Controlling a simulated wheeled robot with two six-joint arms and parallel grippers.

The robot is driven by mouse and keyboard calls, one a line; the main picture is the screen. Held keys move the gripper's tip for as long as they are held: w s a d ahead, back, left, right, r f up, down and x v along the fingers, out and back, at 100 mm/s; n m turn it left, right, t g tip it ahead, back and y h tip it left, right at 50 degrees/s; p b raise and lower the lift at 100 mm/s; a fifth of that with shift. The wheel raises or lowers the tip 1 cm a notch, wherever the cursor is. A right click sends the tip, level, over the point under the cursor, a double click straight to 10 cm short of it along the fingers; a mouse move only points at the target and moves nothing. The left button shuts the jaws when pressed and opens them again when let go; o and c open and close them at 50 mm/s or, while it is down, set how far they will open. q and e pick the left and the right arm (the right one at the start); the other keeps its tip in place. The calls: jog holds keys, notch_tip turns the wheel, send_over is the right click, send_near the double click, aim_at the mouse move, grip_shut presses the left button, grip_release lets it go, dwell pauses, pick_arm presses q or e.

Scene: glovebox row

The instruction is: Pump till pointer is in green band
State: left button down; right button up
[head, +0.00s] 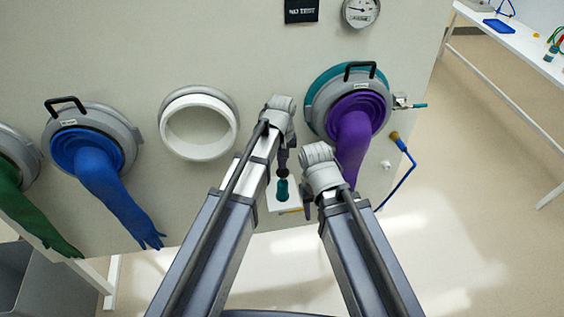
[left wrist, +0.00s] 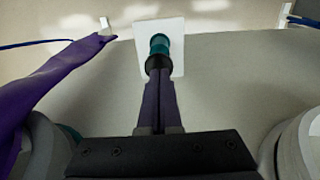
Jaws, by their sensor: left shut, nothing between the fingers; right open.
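A teal hand pump (head: 282,192) with a dark top stands on a small white plate (head: 273,203) low on the glovebox front. It also shows in the left wrist view (left wrist: 159,42). My left gripper (head: 283,170) is shut and empty, its fingertips at the pump's dark top; in the left wrist view the closed fingers (left wrist: 158,78) line up with it. I cannot tell if they touch. My right gripper (head: 308,207) is open and empty, right of the pump. A round gauge (head: 361,10) is at the top; its pointer and green band are too small to read.
A purple glove (head: 352,145) hangs from its port just right of my arms; it also shows in the left wrist view (left wrist: 55,85). A white empty port (head: 200,128) and a blue glove (head: 108,187) are to the left. A blue hose (head: 403,180) hangs at the right.

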aim_at(282, 172)
pick_arm(q)
jog(key=shift+f+b, duration=0.45)
jog(key=shift+f, duration=0.5)
pick_arm(e)
jog(key=shift+f, duration=0.9)
pick_arm(q)
notch_tip(282, 172, down, 5)
jog(key=b, duration=0.5)
jog(key=shift+s+r, duration=0.1)
jog(key=shift+r, duration=0.05)
jog(key=shift+s+r, duration=0.1)
pick_arm(e)
notch_tip(282, 172, down, 5)
jog(key=shift+r, duration=0.15)
pick_arm(q)
jog(key=shift+r+p, duration=0.15)
jog(key=shift+p, duration=0.15)
pick_arm(e)
jog(key=shift+r, duration=0.2)
pick_arm(q)
jog(key=shift+r+p, duration=0.55)
jog(key=shift+p, duration=0.1)
notch_tip(282, 172, up, 13)
jog(key=p, duration=1.2)
jog(key=shift+p, duration=0.35)
pick_arm(e)
notch_tip(282, 172, up, 14)
jog(key=shift+s+d, duration=0.15)
jog(key=shift+d, duration=0.25)
